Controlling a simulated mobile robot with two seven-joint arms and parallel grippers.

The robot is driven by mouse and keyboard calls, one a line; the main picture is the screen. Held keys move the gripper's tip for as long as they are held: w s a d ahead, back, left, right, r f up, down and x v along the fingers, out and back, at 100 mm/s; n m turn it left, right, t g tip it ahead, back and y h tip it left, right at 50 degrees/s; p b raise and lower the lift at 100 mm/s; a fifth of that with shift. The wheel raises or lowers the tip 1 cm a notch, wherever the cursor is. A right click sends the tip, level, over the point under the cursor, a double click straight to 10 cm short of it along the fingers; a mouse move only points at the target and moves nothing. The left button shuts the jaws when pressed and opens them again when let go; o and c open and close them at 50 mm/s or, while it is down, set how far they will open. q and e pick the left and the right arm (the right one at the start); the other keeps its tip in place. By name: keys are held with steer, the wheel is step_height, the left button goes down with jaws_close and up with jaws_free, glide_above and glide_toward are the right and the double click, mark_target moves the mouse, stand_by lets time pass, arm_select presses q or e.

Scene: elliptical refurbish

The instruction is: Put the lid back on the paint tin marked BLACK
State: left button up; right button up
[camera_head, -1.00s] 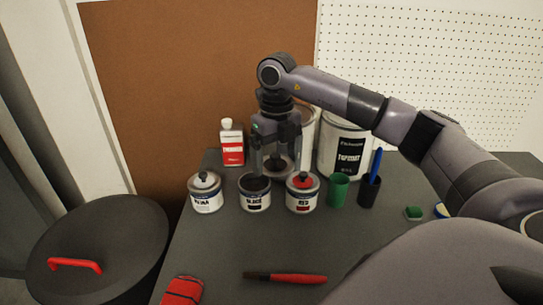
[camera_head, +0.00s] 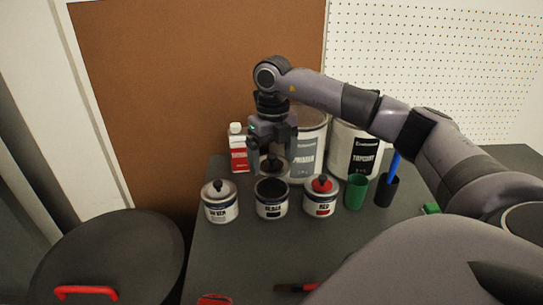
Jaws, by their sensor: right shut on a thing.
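The paint tin marked BLACK (camera_head: 271,206) stands in the middle of a row of three small tins. Its top is open and shows dark paint inside. My right gripper (camera_head: 273,165) points down just behind and above this tin. It is shut on the lid (camera_head: 274,170), a grey disc with a dark knob, partly hidden between the fingers. The lid is apart from the tin's rim in the picture; its exact height is hard to tell. My left gripper is not in view.
Behind stand a red-and-white bottle (camera_head: 238,150) and large PRIMER (camera_head: 309,150) and TOPCOAT (camera_head: 355,152) tins. Right are a green cup (camera_head: 355,191) and a dark cup (camera_head: 387,192). The front of the table is mostly clear.

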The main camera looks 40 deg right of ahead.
step_height(320, 180, down, 4)
steer(key=b, duration=0.3)
steer(key=shift+f+b, duration=0.55)
steer(key=shift+f, duration=0.35)
steer(key=shift+p, duration=0.5)
stand_by(0.4)
steer(key=shift+f, duration=0.15)
stand_by(0.8)
steer(key=shift+p, duration=0.35)
stand_by(0.3)
stand_by(0.3)
steer(key=o, duration=0.7)
